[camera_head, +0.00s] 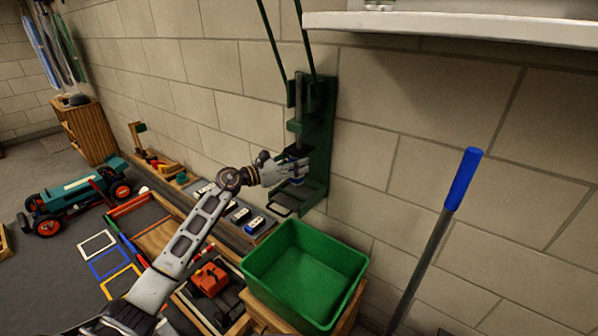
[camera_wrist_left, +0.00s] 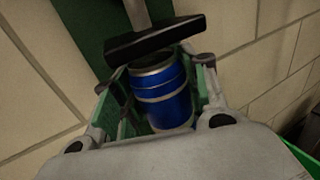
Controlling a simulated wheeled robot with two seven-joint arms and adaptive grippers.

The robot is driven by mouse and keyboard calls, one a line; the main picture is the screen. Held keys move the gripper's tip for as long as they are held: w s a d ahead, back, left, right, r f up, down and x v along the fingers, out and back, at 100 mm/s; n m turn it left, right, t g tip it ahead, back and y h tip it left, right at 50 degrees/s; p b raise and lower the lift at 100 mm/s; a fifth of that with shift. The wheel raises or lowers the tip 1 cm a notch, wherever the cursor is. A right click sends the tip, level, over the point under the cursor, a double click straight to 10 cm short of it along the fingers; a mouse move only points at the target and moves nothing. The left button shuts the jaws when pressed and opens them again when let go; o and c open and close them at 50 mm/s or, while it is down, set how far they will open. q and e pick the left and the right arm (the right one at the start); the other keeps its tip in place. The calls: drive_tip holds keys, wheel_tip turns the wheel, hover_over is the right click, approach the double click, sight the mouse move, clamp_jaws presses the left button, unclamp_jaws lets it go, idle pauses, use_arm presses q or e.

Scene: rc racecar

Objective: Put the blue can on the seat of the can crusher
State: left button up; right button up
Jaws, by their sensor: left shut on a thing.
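The green can crusher (camera_head: 319,125) is fixed to the brick wall, with two long handle arms reaching upward. My left gripper (camera_head: 299,166) is at the lower part of the crusher, in front of its back plate. In the left wrist view the blue can (camera_wrist_left: 164,95) stands between the fingers of my left gripper (camera_wrist_left: 160,85), which is shut on it. The crusher's dark press block (camera_wrist_left: 155,40) is just above and behind the can's silver top. The can's bottom and the crusher seat under it are hidden, so I cannot tell whether they touch. My right gripper is not in view.
A green bin (camera_head: 305,275) stands on a wooden box below the crusher. A blue-gripped pole (camera_head: 462,180) leans at the right. A white shelf (camera_head: 450,28) juts out above. A toy racecar (camera_head: 75,195) and several trays lie on the floor at left.

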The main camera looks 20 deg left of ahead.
use_arm(q)
drive_tip(key=shift+d, duration=0.1)
drive_tip(key=shift+w+d+f, duration=0.15)
drive_tip(key=shift+w+d, duration=0.15)
drive_tip(key=shift+w, duration=0.1)
wheel_tip(320, 180, down, 3)
drive_tip(key=shift+r+b, duration=0.15)
drive_tip(key=shift+b, duration=0.55)
drive_tip(key=shift+f, duration=0.25)
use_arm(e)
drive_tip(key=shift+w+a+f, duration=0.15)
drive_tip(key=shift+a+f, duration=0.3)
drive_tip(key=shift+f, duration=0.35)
use_arm(q)
drive_tip(key=shift+f, duration=0.1)
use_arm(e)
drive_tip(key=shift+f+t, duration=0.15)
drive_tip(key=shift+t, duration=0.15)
use_arm(q)
drive_tip(key=o, duration=0.7)
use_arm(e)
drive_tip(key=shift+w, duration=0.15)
